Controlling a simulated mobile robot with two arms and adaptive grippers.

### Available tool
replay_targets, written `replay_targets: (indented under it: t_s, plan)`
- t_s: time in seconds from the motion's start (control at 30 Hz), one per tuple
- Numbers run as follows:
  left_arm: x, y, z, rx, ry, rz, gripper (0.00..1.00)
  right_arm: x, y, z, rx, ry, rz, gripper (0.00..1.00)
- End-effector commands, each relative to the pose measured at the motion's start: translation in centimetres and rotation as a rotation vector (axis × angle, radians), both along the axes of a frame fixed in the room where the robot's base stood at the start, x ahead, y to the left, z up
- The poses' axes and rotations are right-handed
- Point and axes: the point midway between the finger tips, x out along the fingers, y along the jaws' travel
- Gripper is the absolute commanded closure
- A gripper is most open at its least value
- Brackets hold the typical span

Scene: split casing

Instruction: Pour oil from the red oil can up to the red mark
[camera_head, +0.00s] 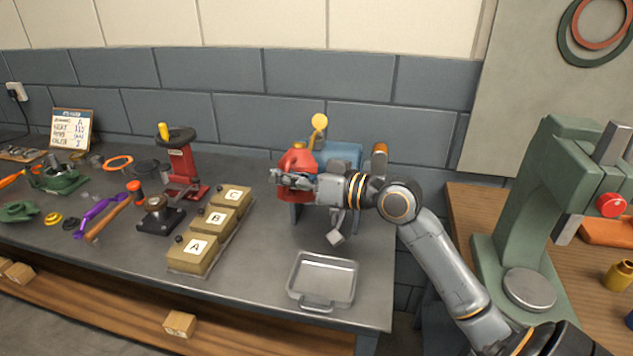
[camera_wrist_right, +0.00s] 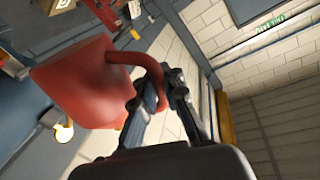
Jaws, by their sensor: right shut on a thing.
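The red oil can (camera_head: 298,160) is in the head view, above the back right part of the workbench, partly hidden behind my right gripper (camera_head: 284,179). In the right wrist view the same can (camera_wrist_right: 80,84) fills the left side, with its curved handle (camera_wrist_right: 124,59) between the fingers. My right gripper (camera_wrist_right: 157,88) is shut on this handle. I cannot tell whether oil is flowing from the can. I cannot make out the red mark in either view. My left gripper is not in view.
A blue object (camera_head: 342,153) stands behind my right gripper. A metal tray (camera_head: 352,283) lies at the bench's front right. Boxes A (camera_head: 186,262), B and C stand left of it. Tools and a red stand (camera_head: 182,168) crowd the left. A green press (camera_head: 528,195) stands right.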

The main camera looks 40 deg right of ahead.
Motion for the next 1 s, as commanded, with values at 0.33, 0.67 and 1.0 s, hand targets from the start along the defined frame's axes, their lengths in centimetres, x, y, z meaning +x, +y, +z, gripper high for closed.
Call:
replay_targets:
  t_s: [0.33,0.67,1.0]
  plan:
    - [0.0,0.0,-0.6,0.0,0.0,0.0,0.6,-0.1,0.1,-0.2,-0.021,-0.022,0.0,1.0]
    - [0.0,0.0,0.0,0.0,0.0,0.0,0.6,-1.3,1.6,2.1,-0.121,-0.103,0.001,1.0]
    - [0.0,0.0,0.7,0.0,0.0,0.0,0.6,-2.7,3.2,4.7,-0.236,-0.199,0.0,1.0]
